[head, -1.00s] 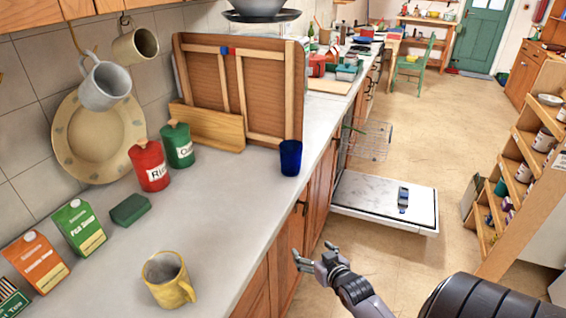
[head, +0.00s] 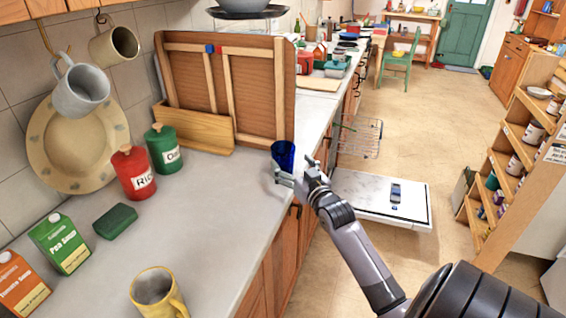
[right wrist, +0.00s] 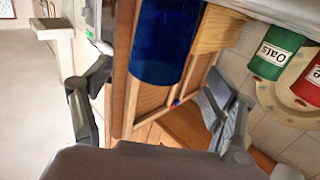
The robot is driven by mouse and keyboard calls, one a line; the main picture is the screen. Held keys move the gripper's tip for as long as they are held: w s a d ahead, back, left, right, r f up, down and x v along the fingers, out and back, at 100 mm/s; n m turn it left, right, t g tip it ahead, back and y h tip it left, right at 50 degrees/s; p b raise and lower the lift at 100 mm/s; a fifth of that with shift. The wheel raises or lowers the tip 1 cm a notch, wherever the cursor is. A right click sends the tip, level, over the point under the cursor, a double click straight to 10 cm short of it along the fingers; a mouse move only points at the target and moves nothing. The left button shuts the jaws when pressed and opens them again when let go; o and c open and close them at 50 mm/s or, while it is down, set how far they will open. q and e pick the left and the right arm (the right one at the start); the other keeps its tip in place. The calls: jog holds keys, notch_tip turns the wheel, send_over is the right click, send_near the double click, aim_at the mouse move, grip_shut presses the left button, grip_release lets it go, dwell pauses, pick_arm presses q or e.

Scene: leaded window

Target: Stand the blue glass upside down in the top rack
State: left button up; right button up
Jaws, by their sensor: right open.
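The blue glass (head: 283,153) stands upright, open end up, at the right edge of the counter, in front of the wooden panel. My right gripper (head: 297,170) is open at the counter edge, close to the glass, and covers its lower part in the head view. In the right wrist view the glass (right wrist: 167,45) shows between the spread fingers (right wrist: 157,82), with gaps on both sides. The wire top rack (head: 360,138) sticks out from under the counter, above the lowered door (head: 370,193). My left gripper is not in view.
A wooden panel (head: 220,85) leans behind the glass. Red (head: 133,172) and green (head: 162,148) canisters stand to the left. A yellow mug (head: 158,292) is at the front. A shelf unit (head: 515,160) stands right; floor between is open.

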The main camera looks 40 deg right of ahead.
aim_at(279, 149)
jog(key=shift+p+x, duration=0.55)
jog(key=shift+x, duration=2.75)
jog(key=shift+d+f, duration=0.1)
jog(key=shift+f, duration=0.1)
jog(key=shift+s, duration=0.1)
jog(key=c, duration=1.4)
jog(key=shift+r, duration=0.1)
jog(key=shift+c, duration=0.2)
